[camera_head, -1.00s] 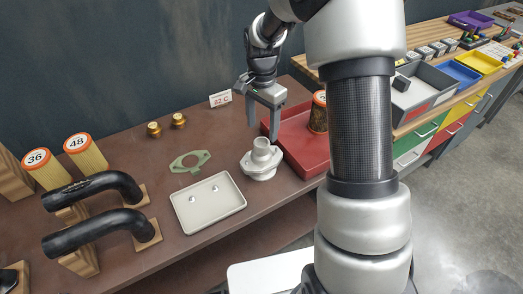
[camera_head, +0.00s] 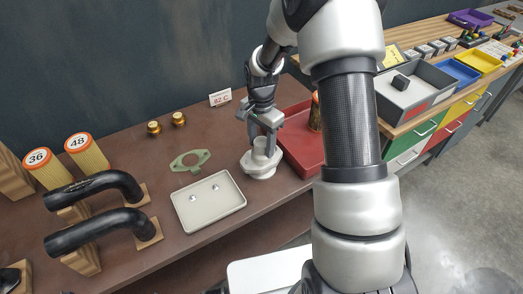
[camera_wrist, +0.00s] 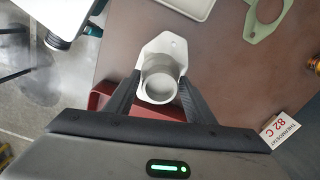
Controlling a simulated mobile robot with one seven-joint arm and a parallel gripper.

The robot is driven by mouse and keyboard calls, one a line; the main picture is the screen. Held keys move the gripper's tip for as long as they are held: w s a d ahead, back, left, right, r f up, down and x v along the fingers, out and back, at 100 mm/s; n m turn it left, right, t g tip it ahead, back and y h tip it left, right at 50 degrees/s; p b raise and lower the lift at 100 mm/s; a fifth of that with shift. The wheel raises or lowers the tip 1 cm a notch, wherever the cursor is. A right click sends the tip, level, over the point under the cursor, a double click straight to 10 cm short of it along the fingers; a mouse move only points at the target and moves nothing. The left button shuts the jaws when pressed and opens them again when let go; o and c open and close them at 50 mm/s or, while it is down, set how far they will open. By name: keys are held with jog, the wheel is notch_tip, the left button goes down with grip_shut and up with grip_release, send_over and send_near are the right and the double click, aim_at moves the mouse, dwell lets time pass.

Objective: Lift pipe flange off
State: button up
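The pipe flange (camera_head: 260,170) is a pale grey piece with an upright round neck on a wide base with bolt ears. It sits on the brown bench beside the red tray, and it also shows in the wrist view (camera_wrist: 159,50). My gripper (camera_head: 262,146) is above it, pointing down, with a finger on either side of the neck. In the wrist view my gripper (camera_wrist: 158,88) is open, and narrow gaps seem to show between the fingers and the neck. The exact finger depth along the neck is hard to tell.
The red tray (camera_head: 302,150) is close on the right, with a canister partly hidden by my arm. A white tray (camera_head: 208,214) with two small parts and a green gasket (camera_head: 189,161) lie left. An "82 C" card (camera_head: 220,97) stands behind. Black hoses (camera_head: 95,230) are further left.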

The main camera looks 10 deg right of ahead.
grip_shut()
notch_tip(320, 180, up, 10)
jog(key=shift+r+b, duration=0.1)
jog(key=shift+b, duration=0.2)
dwell(0.5)
jog(key=shift+r+p, duration=2.1)
jog(key=shift+r, duration=0.85)
